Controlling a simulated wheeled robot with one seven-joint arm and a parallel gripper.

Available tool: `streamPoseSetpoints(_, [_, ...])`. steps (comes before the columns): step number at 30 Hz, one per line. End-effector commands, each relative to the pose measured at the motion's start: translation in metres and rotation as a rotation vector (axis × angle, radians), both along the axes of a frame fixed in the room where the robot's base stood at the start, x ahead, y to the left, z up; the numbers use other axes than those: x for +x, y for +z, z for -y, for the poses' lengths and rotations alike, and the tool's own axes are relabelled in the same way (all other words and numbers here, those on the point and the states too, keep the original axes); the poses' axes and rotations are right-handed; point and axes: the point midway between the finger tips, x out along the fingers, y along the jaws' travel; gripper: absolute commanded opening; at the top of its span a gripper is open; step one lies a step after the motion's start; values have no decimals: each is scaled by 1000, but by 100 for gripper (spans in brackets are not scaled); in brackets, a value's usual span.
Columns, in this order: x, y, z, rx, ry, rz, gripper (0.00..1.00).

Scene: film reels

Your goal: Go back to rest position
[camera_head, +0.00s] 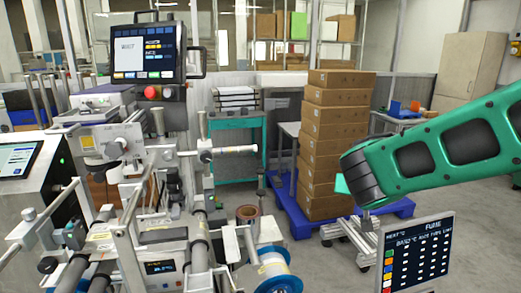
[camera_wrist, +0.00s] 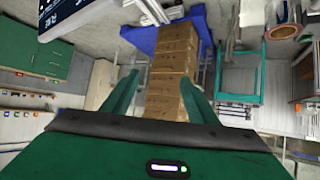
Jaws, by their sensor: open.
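My green arm (camera_head: 440,150) reaches in from the right edge of the head view. Its dark end is in front of the box stack, and a small teal piece shows just past it. The rest of my gripper is hidden in that view. In the wrist view my gripper (camera_wrist: 160,79) has its two green fingers spread apart. Nothing is between them but the view of distant boxes, so it is open and empty. No contact with any object shows.
Stacked cardboard boxes (camera_head: 323,150) stand on a blue pallet (camera_head: 395,208). The reel machine (camera_head: 150,240) fills the left, with a blue-rimmed reel (camera_head: 275,271) at its front. A dark screen (camera_head: 415,255) stands below my arm. Grey floor (camera_head: 480,215) is open at the right.

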Motion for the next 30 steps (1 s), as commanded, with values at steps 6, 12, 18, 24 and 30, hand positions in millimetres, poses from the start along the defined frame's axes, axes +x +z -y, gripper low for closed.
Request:
streamPoseSetpoints(6, [-58,-10,84,55,-139,-180,53])
streamPoseSetpoints(12, [-144,-30,136,145,-223,-401,53])
streamPoseSetpoints(18, [-243,-51,153,283,-247,-629,53])
streamPoseSetpoints(24, [-322,-62,140,422,-213,-794,53])
streamPoseSetpoints(30, [-353,-64,128,483,-176,-861,53])
